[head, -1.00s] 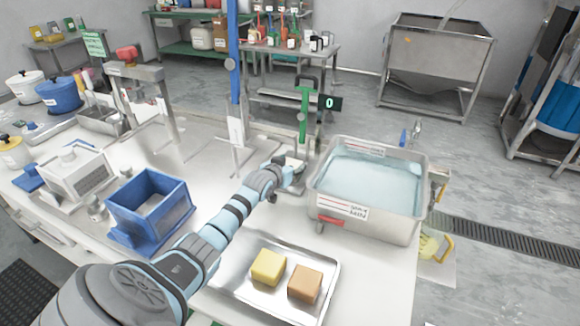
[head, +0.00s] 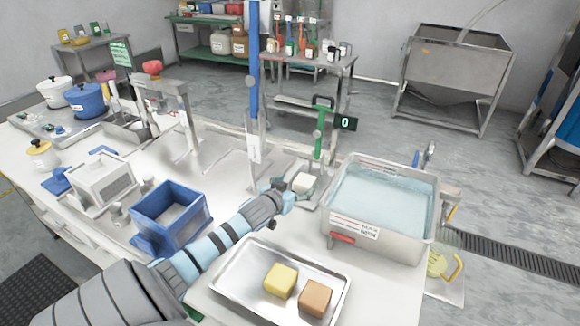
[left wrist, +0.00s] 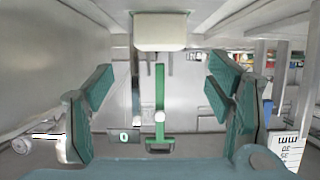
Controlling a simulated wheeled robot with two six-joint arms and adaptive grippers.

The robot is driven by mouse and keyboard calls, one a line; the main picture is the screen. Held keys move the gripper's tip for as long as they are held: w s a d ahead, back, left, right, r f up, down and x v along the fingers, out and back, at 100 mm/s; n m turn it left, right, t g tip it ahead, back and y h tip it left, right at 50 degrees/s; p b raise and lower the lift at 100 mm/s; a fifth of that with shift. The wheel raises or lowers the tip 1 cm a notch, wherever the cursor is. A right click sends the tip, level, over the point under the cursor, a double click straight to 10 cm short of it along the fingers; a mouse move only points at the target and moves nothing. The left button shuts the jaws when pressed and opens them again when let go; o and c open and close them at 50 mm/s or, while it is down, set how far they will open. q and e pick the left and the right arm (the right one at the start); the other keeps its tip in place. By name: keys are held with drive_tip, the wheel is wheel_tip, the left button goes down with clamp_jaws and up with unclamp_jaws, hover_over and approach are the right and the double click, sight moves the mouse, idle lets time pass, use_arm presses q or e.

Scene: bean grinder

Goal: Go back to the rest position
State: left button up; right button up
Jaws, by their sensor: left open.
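My left arm reaches in from the lower left, and its gripper (head: 284,189) is just left of a white block (head: 302,183). The block sits on a scale with a green post (head: 319,140) and a display (head: 346,122) reading 0. In the left wrist view, which is upside down, the two fingers (left wrist: 160,92) are wide apart with nothing between them. The white block (left wrist: 160,31) shows at the top of that view, apart from the fingers. My right gripper is not in view.
A water-filled basin (head: 336,215) stands right of the scale. A metal tray (head: 240,280) with a yellow and a brown block is in front of the arm. A blue box (head: 170,215) is close to the arm's left. A blue post (head: 252,90) rises behind.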

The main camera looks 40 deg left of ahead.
use_arm(q)
drive_tip(key=v, duration=0.3)
idle(0.5)
